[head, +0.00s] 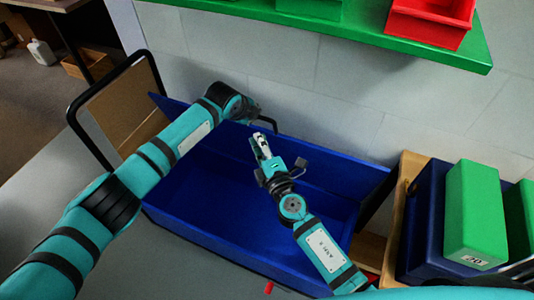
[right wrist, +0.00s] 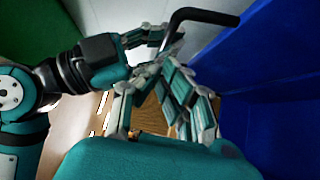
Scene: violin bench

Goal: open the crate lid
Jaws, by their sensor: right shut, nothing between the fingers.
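The blue crate (head: 225,205) stands in the middle of the head view, and I see down into its deep blue inside, which looks empty. A blue panel (head: 330,157) rises along its back; I cannot tell whether it is the lid or the back wall. A black bent handle (head: 266,122) shows at the panel's upper edge, and also in the right wrist view (right wrist: 205,16). My right gripper (head: 261,143) is shut and empty, just in front of the handle and apart from it. My left gripper (head: 251,110) is beside the handle, partly hidden by its wrist.
A green shelf (head: 440,45) with a red bin (head: 430,22) overhangs the back. On the right, a green box (head: 475,210) stands with a dark blue bin (head: 425,215). A black-framed board (head: 125,105) stands at the left. A pale wall closes off the back.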

